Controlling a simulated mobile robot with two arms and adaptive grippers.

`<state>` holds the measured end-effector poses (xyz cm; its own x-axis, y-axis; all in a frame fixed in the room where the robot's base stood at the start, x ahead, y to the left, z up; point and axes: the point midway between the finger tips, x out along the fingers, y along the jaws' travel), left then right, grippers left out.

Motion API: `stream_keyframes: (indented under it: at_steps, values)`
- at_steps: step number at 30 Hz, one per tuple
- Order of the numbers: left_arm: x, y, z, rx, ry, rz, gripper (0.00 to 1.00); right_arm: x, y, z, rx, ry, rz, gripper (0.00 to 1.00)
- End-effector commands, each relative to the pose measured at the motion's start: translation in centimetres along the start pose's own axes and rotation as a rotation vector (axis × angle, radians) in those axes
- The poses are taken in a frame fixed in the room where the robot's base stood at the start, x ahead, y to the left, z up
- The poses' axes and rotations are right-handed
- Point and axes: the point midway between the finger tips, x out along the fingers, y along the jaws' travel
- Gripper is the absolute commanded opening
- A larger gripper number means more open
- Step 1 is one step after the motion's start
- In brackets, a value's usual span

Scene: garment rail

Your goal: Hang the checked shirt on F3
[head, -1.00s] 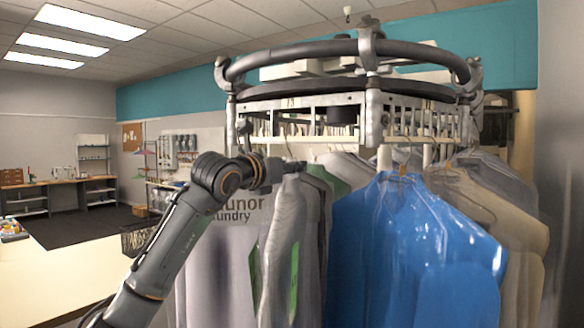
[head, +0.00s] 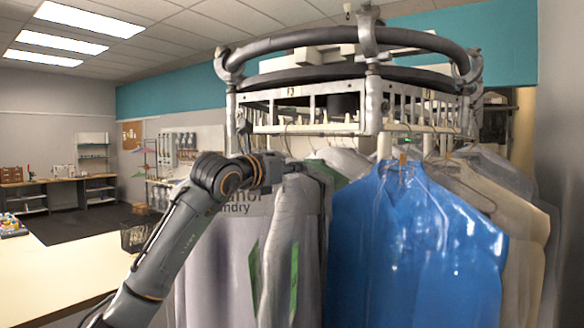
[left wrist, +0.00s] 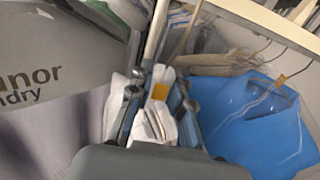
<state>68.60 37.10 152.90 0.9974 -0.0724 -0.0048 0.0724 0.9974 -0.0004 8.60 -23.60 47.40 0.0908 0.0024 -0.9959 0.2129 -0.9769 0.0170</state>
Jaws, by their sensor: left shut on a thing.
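My left gripper (head: 290,168) reaches in from the left, just below the rail front. In the left wrist view (left wrist: 160,108) its fingers are shut on the top of a pale bagged shirt (left wrist: 153,128) with an orange tag. In the head view a greyish bagged garment (head: 283,240) with green strips hangs below the gripper; a checked pattern cannot be made out. The round garment rail (head: 345,118) carries a small label (head: 291,92) that seems to read F3, above and near the gripper. The shirt's hanger hook is not clear. My right gripper is out of view.
A blue bagged shirt (head: 415,245) hangs right of the gripper, also in the left wrist view (left wrist: 265,125). Beige garments (head: 525,225) hang farther right. A cover with printed lettering (head: 210,260) hangs close on the left. A pale counter (head: 70,265) stands left.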

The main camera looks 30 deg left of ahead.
Motion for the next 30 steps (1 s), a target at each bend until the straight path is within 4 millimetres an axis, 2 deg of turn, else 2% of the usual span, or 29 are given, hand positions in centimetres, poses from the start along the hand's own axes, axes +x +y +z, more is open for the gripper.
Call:
stream_keyframes:
  at_steps: [8, 9, 12, 23, 26, 30]
  values:
    - [-0.1, 0.0, 0.0, 0.0, -0.003, 0.0, 0.0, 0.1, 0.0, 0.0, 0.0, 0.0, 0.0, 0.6]
    - [-0.1, 0.0, 0.0, 0.0, -0.003, 0.0, 0.25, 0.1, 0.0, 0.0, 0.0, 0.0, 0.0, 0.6]
    - [-0.1, 0.0, 0.0, 0.0, -0.003, 0.0, 0.46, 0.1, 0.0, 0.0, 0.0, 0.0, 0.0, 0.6]
    - [-0.2, 0.0, -0.2, 0.001, 0.001, 0.001, 0.46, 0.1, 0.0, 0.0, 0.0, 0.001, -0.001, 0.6]
    - [-1.2, 0.1, -0.2, 0.002, 0.0, 0.001, 0.46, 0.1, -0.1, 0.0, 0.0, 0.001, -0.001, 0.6]
    - [-3.8, 0.1, -0.1, 0.004, -0.001, 0.002, 0.46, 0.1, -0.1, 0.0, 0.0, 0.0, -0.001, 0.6]
